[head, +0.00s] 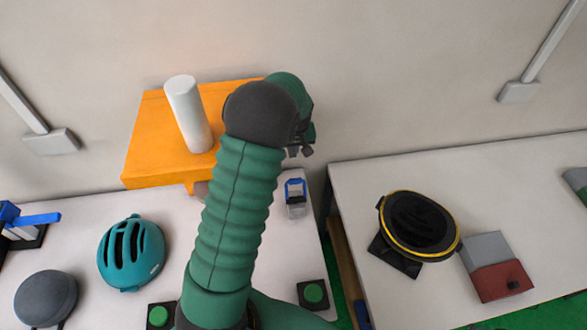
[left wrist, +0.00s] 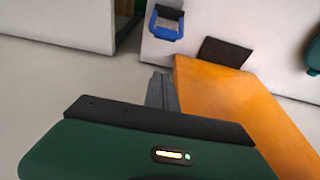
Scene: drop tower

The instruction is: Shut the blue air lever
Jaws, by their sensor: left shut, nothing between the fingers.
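The blue air lever (head: 38,219) is at the far left edge of the head view, on a small fitting with a dark base. Its handle points right, roughly level in the picture, and part of the fitting is cut off by the frame edge. My left gripper (head: 301,151) is far to the right of the lever, raised in front of the orange block's right side. It is shut and empty. In the left wrist view its closed fingers (left wrist: 162,91) show beside the orange block, and the lever is not seen there. My right gripper is not in view.
An orange block (head: 150,140) with a white cylinder (head: 188,112) stands at the back. A teal helmet (head: 131,252), a dark round object (head: 46,298) and a blue-looped item (head: 295,190) are on the left table. A gap separates it from the right table (head: 350,190).

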